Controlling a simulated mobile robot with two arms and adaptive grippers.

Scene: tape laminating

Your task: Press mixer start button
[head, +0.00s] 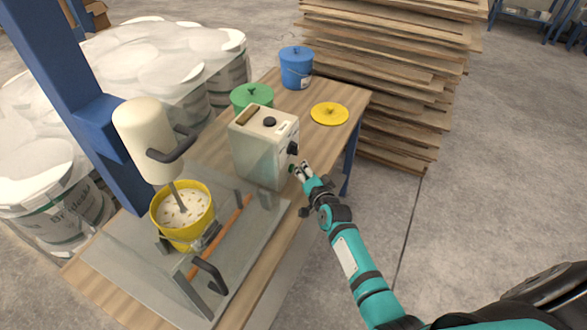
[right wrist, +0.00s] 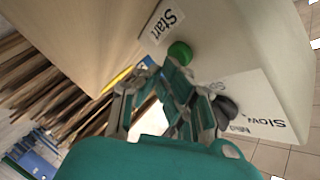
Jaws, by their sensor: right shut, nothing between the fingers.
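The mixer's control box (head: 264,148) is a pale box on the wooden table, with a dark knob on its right face. In the right wrist view, a green button (right wrist: 180,53) sits beside a "Start" label (right wrist: 164,22). My right gripper (head: 299,168) is shut and empty, at the lower part of the box's right face. In the right wrist view its fingertips (right wrist: 172,68) are right at the green button; I cannot tell whether they touch it. The mixer (head: 147,140) stands with its shaft in a yellow bucket (head: 183,212) of pale mix. My left gripper is not in view.
A green bucket (head: 252,96), a blue bucket (head: 296,68) and a yellow lid (head: 330,114) are on the table behind the box. A dark knob (right wrist: 226,108) by a "Slow" label is near the gripper. Stacked boards (head: 390,60) stand behind the table. Floor at right is clear.

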